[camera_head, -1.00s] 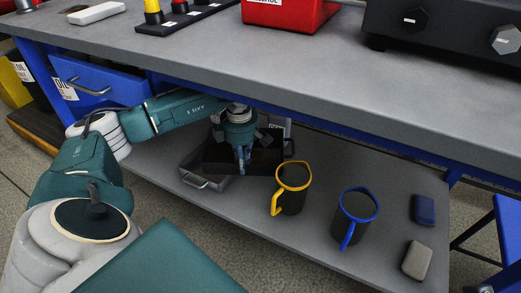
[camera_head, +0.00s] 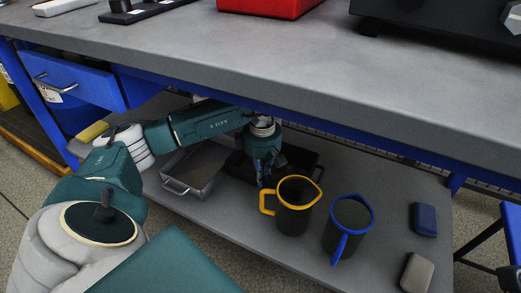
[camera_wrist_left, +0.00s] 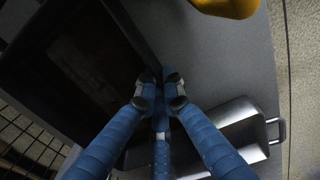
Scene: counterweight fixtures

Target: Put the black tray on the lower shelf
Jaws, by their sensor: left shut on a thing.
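The black tray (camera_head: 303,153) is at the back of the lower shelf (camera_head: 395,185), under the bench top, partly hidden by my left gripper and the yellow-rimmed jug. My left gripper (camera_head: 264,176) points down and is shut on the tray's near wall. In the left wrist view, the fingers (camera_wrist_left: 160,92) meet at the edge of the dark tray (camera_wrist_left: 75,60). I cannot tell whether the tray rests on the shelf or is held just above it. My right gripper is not in view.
A grey metal tray (camera_head: 205,178) stands left of the black tray. The yellow-rimmed jug (camera_head: 293,218) is close in front, with a blue-rimmed jug (camera_head: 350,214) to its right. Blue (camera_head: 424,219) and grey (camera_head: 417,272) blocks lie at right. The bench top (camera_head: 300,70) overhangs the shelf.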

